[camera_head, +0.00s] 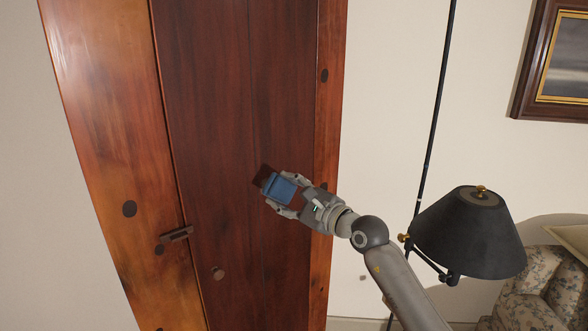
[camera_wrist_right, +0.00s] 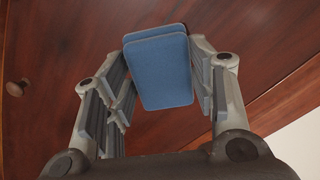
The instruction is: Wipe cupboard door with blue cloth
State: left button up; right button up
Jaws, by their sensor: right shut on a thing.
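The blue cloth (camera_head: 279,188) is a folded, flat blue pad. My right gripper (camera_head: 282,192) is shut on it, and it sits between the two fingers in the right wrist view (camera_wrist_right: 158,75). The cupboard door (camera_head: 225,120) is a tall dark red-brown wooden panel in the middle of the head view. The cloth is in front of the door's lower right part; I cannot tell whether it touches. A dark patch shows beside the cloth at its upper left. My left gripper is not in view.
The door has a small round knob (camera_head: 217,272) and a latch (camera_head: 176,235) at its left edge. A floor lamp with a black shade (camera_head: 468,235) stands right of my right arm. A floral armchair (camera_head: 545,285) is at lower right, and a framed picture (camera_head: 560,65) hangs above.

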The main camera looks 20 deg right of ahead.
aim_at(279, 201)
jog(key=s+m+p, duration=0.1)
jog(key=m+p, duration=0.1)
jog(key=p, duration=0.1)
jog(key=shift+s+a+f+h, duration=0.3)
jog(key=shift+s+a, duration=0.05)
jog(key=shift+a, duration=0.05)
jog(key=shift+s+d+f+m+t+h+p, duration=0.1)
jog(key=shift+s+f+m+t+h+p, duration=0.45)
jog(key=shift+p, duration=0.55)
jog(key=shift+w+a+f+m+b, duration=0.25)
jog(key=shift+w+b, duration=0.1)
jog(key=shift+w, duration=0.2)
jog(key=b+x, duration=0.1)
jog(key=x, duration=0.1)
jog(key=shift+w+a, duration=0.15)
jog(key=shift+w, duration=0.2)
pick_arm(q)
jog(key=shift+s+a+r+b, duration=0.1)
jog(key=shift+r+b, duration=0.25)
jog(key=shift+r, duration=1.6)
pick_arm(e)
jog(key=shift+x, duration=0.95)
pick_arm(q)
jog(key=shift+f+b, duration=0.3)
jog(key=shift+b, duration=0.05)
pick_arm(e)
jog(key=shift+x, duration=1)
